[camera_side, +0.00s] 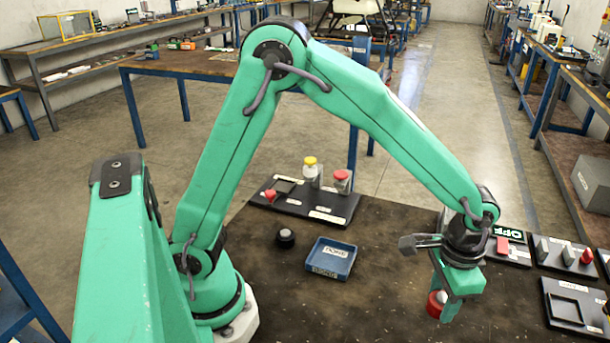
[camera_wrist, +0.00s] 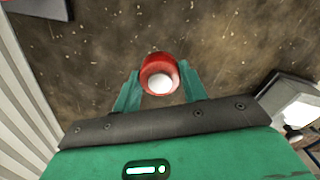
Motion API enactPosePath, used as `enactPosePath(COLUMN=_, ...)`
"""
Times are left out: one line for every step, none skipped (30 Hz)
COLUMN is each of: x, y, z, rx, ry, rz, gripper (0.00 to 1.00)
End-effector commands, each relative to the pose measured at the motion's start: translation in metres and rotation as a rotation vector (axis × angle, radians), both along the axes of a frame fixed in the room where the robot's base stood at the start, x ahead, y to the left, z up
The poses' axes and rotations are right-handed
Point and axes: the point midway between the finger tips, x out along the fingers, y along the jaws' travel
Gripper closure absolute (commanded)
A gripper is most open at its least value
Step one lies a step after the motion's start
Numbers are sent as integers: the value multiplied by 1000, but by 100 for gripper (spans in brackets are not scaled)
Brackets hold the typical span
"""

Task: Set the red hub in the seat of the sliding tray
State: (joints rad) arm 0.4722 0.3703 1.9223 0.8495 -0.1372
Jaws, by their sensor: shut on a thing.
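The red hub (camera_side: 434,305) is a short red cylinder with a pale round centre. It sits between the fingers of my gripper (camera_side: 444,302), low over the dark table at the right of the side view. In the wrist view the red hub (camera_wrist: 158,64) shows between both green fingertips, and my gripper (camera_wrist: 160,82) is shut on it. I cannot tell whether the hub touches the table. A black tray (camera_side: 556,322) with a square recess lies at the right edge of the side view, apart from the hub. I cannot tell for sure that it is the sliding tray.
A blue bin (camera_side: 331,258) stands mid-table, with a black round knob (camera_side: 286,237) to its left. A black board (camera_side: 340,208) with red and yellow-topped parts is at the back. Another black panel (camera_side: 560,256) with small blocks is at right. The table around the hub is clear.

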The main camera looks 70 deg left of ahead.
Motion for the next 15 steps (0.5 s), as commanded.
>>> enactPosePath(x=7, y=6, z=-6, rx=0, ry=1, rz=5, gripper=84)
enactPosePath(x=11, y=9, z=-9, rx=0, ry=1, rz=4, gripper=84)
enactPosePath(x=16, y=14, z=-13, rx=1, ry=2, rz=5, gripper=84)
enactPosePath(x=19, y=17, z=-16, rx=1, ry=2, rz=4, gripper=84)
enactPosePath(x=23, y=20, z=-18, rx=0, ry=1, rz=4, gripper=84)
enactPosePath(x=28, y=24, z=-22, rx=0, ry=1, rz=4, gripper=84)
enactPosePath(x=32, y=27, z=-25, rx=0, ry=1, rz=4, gripper=84)
enactPosePath(x=35, y=30, z=-28, rx=0, ry=1, rz=3, gripper=84)
enactPosePath(x=39, y=33, z=-31, rx=0, ry=1, rz=4, gripper=84)
enactPosePath(x=42, y=36, z=-33, rx=0, ry=1, rz=3, gripper=84)
enactPosePath(x=45, y=38, z=-35, rx=0, ry=0, rz=2, gripper=84)
enactPosePath(x=47, y=40, z=-37, rx=0, ry=1, rz=2, gripper=84)
enactPosePath(x=49, y=41, z=-39, rx=0, ry=1, rz=2, gripper=84)
enactPosePath(x=51, y=43, z=-40, rx=0, ry=0, rz=2, gripper=84)
enactPosePath(x=52, y=44, z=-41, rx=0, ry=-1, rz=1, gripper=84)
